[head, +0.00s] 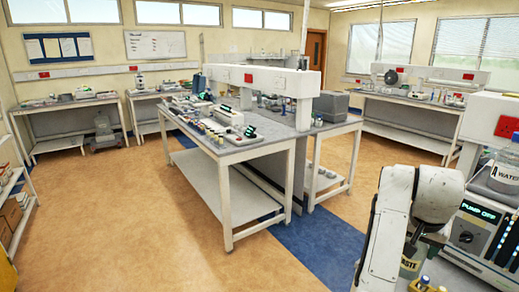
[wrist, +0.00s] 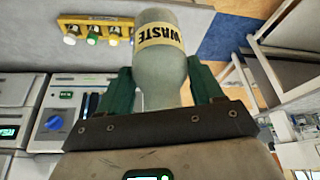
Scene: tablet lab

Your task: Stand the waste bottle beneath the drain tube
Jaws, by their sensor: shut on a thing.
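The waste bottle (wrist: 160,55) is pale and translucent, with a yellow label reading WASTE. In the wrist view my gripper (wrist: 160,82) has its two green fingers shut on either side of the bottle. In the head view part of the waste bottle (head: 411,266) shows at the lower right, mostly behind my arm. The pump unit (head: 478,228) at the right edge has a display reading PUMP OFF. I cannot make out the drain tube in either view.
A water bottle (head: 504,178) stands on the pump unit. A yellow rack (wrist: 80,22) with several capped vials lies beside the held bottle in the wrist view. An island bench (head: 235,155) with small equipment stands mid-room. The floor to its left is clear.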

